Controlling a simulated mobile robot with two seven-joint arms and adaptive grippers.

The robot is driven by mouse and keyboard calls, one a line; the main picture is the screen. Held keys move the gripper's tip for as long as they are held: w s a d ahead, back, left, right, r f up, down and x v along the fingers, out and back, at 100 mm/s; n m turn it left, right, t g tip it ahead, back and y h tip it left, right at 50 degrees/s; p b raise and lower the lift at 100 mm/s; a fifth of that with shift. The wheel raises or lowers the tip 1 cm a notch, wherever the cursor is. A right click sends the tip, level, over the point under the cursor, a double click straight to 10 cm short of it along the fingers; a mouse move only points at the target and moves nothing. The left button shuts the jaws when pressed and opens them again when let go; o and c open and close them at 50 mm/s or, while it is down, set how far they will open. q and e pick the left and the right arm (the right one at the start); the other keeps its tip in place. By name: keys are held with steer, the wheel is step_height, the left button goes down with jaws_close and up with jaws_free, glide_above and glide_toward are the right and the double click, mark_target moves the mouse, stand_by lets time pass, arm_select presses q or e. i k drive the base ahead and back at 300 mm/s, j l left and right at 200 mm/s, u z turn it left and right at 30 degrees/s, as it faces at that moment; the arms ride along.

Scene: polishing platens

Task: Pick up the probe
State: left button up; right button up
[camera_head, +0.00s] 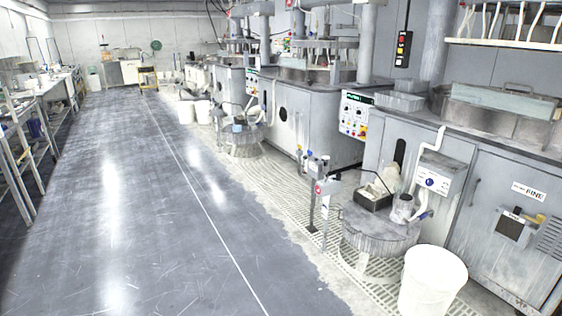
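I cannot make out a probe for certain in the head view. Neither of my grippers shows in this view. A round grey stand (381,232) at the lower right carries a dark tray (374,200) with pale material in it and a small grey container (402,208). A white box with a blue round mark (433,181) and a pale pipe is mounted on the machine just behind the stand.
Grey polishing machines (308,115) line the right side. A white bucket (431,283) stands at the lower right, near a thin post (325,207) and floor grating (290,195). Benches (30,120) run along the left. The grey floor (130,200) between is clear.

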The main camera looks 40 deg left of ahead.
mark_target(325, 159)
steer(key=u, duration=1.15)
steer(key=i+u, duration=0.1)
steer(key=i, duration=0.45)
steer(key=i+l+u, duration=0.1)
steer(key=i, duration=0.4)
steer(key=i+l+u, duration=0.1)
steer(key=i, duration=0.4)
steer(key=i+l+u, duration=0.1)
steer(key=i+l, duration=0.15)
steer(key=i, duration=0.3)
steer(key=i+l+u, duration=0.1)
steer(key=i, duration=0.4)
steer(key=l, duration=0.1)
